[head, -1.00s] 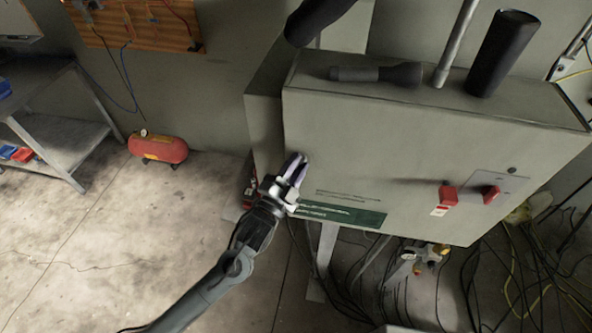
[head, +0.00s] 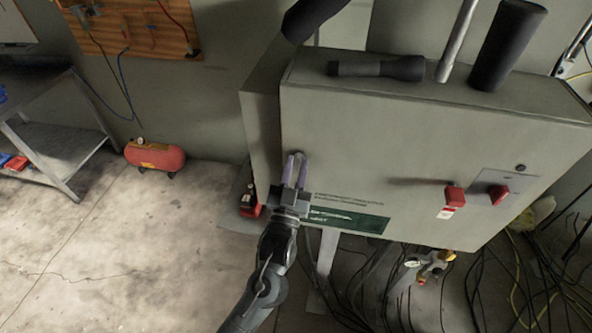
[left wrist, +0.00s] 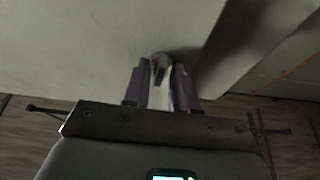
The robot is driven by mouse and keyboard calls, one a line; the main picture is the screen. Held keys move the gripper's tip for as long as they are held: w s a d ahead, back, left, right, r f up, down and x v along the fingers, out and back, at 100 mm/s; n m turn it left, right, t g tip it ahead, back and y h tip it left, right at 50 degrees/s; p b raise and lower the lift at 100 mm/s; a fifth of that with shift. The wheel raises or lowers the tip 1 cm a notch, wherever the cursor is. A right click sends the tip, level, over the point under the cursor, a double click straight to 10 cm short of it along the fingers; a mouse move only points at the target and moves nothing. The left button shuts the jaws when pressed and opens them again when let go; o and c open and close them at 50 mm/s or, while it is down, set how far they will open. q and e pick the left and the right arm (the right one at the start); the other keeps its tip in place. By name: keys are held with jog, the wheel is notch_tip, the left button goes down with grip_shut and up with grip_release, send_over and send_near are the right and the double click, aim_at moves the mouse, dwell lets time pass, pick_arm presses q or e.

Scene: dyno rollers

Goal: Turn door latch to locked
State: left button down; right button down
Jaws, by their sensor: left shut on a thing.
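A grey metal cabinet (head: 400,140) fills the right half of the head view, its front door shut. The door latch (left wrist: 160,66) is a small knob near the door's left edge, seen in the left wrist view between the fingertips. My left gripper (head: 296,160) reaches up from below at the door's left edge. In the left wrist view (left wrist: 160,85) its two purple-grey fingers are closed on the latch from both sides. Most of the latch is hidden by the fingers in the head view. My right gripper does not show.
Red switches (head: 455,195) stick out of the door at the right. A black flashlight (head: 376,68) and a dark cylinder (head: 507,45) are on the cabinet top. A red compressor (head: 155,157) and a metal shelf (head: 50,130) stand at the left. Cables hang below the cabinet.

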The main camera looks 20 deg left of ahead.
pick_arm(q)
jog(key=shift+n+y, duration=0.3)
jog(key=shift+n, duration=0.5)
jog(key=c, duration=1.2)
grip_release()
jog(key=shift+s+f, duration=0.1)
jog(key=shift+b+v, duration=1.15)
jog(key=shift+v, duration=4.15)
